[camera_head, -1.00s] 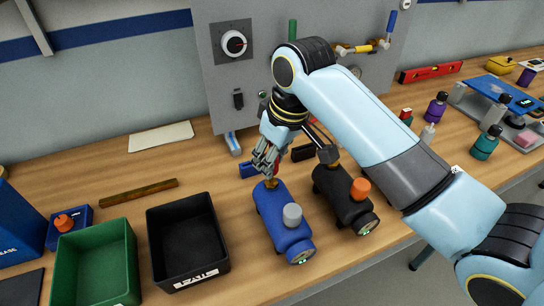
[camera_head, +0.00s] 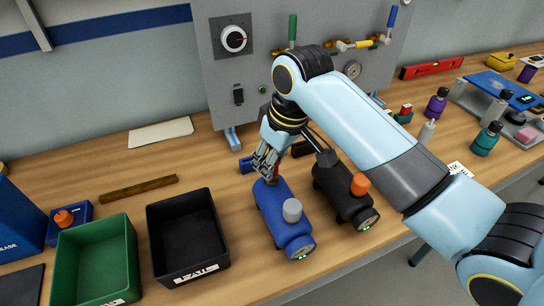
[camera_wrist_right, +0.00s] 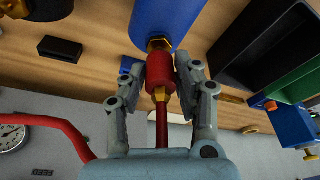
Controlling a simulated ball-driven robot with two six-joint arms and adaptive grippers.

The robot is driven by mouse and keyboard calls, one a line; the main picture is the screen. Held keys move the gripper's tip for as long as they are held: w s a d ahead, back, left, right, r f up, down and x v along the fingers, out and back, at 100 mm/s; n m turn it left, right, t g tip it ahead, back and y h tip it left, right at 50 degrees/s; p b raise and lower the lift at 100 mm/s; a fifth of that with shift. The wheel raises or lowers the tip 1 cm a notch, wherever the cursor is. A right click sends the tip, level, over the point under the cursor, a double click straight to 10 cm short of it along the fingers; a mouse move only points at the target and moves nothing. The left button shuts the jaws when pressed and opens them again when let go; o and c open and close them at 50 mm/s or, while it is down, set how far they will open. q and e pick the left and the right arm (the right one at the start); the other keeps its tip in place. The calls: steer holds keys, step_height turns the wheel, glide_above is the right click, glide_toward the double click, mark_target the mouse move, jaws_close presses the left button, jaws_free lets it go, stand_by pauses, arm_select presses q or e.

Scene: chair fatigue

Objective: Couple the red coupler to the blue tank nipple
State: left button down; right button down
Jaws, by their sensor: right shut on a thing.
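The blue tank (camera_head: 283,218) lies near the front of the bench with a grey knob on top. In the right wrist view the blue tank (camera_wrist_right: 168,18) shows its brass nipple (camera_wrist_right: 160,43) pointing at my gripper. My right gripper (camera_head: 266,168) is at the tank's back end, shut on the red coupler (camera_wrist_right: 160,72). The coupler is lined up with the nipple and its front end is right at it; whether it is seated I cannot tell. A red hose (camera_wrist_right: 162,125) trails from the coupler. My left gripper is not in view.
A black tank (camera_head: 340,192) with an orange knob stands just right of the blue one. A black bin (camera_head: 150,245) and a green bin (camera_head: 62,262) stand to the left. A grey panel (camera_head: 225,85) with valves and gauge rises behind.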

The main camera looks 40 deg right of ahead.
steer(key=shift+f, duration=0.45)
steer(key=c, duration=0.9)
jaws_free()
steer(key=v, duration=1.2)
steer(key=shift+s+f, duration=0.1)
